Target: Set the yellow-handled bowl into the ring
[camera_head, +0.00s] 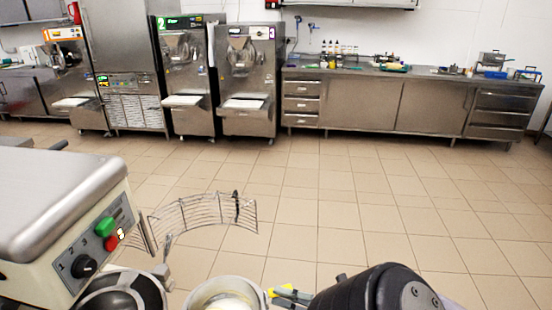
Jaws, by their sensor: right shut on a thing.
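The bowl (204,295) is a pale metal round vessel at the bottom edge, with something cream-coloured inside it. Its yellow handle (284,292) sticks out on the right side. My right gripper (303,297) comes in from the lower right, a dark rounded body, and is shut on the handle. Its fingertips are mostly hidden. Left of the bowl, under the mixer head, is a round dark opening with a metal rim, seemingly the ring (125,277). It is cut off by the picture's edge. The bowl is beside it, to its right. My left gripper is not in view.
The mixer (60,205), with a green and a red button, fills the left. Its wire guard (205,213) swings out above the bowl. Tiled floor is clear beyond. Batch freezers (247,80) and a steel counter (400,100) stand along the far wall.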

